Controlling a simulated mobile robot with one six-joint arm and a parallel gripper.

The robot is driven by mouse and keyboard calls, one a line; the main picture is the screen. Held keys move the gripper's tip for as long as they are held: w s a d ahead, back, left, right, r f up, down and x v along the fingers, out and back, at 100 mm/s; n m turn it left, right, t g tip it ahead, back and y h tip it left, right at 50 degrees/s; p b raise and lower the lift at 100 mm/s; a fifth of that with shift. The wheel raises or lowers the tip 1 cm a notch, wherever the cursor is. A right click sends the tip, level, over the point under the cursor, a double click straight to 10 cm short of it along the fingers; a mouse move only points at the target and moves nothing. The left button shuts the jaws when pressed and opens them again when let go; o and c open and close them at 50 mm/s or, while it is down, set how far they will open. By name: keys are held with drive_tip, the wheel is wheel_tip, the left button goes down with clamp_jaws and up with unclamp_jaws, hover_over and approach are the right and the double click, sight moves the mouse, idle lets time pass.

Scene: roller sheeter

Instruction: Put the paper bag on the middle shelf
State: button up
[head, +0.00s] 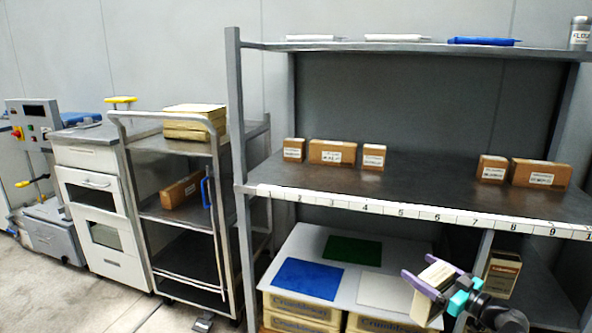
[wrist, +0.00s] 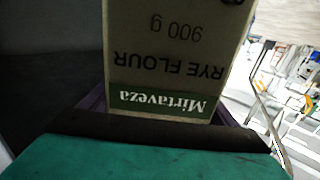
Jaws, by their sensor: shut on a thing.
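My gripper (head: 428,284), with purple and teal fingers, is shut on a pale paper bag (head: 438,275) low at the right of the head view. In the wrist view the paper bag (wrist: 172,50) fills the upper middle; its print reads upside down, "RYE FLOUR 900 g" and "Mirtaveza" on a green band. The bag looks tilted in the head view. The middle shelf (head: 420,188) is a dark board with a numbered white strip on its front edge. The gripper and bag are below and in front of that edge. The bag's lower part is partly hidden by the fingers.
Several brown boxes (head: 332,152) stand on the middle shelf in left and right groups, with a clear gap between. The top shelf (head: 400,47) is above. Below are stacked crates with coloured mats (head: 308,279) and another labelled package (head: 501,272). A cart (head: 150,150) stands left.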

drive_tip(key=s+a+r+n+g+y, duration=0.1)
drive_tip(key=a+n+g+y, duration=0.1)
drive_tip(key=a, duration=0.8)
drive_tip(key=s+a+r+n+g+y, duration=0.1)
drive_tip(key=s+a+n+g+y, duration=0.15)
drive_tip(key=a, duration=0.75)
wheel_tip(320, 180, up, 12)
drive_tip(key=w+p, duration=0.1)
drive_tip(key=p, duration=1.9)
drive_tip(key=shift+r+m+p, duration=0.15)
drive_tip(key=shift+m+p, duration=0.2)
drive_tip(key=shift+d, duration=0.1)
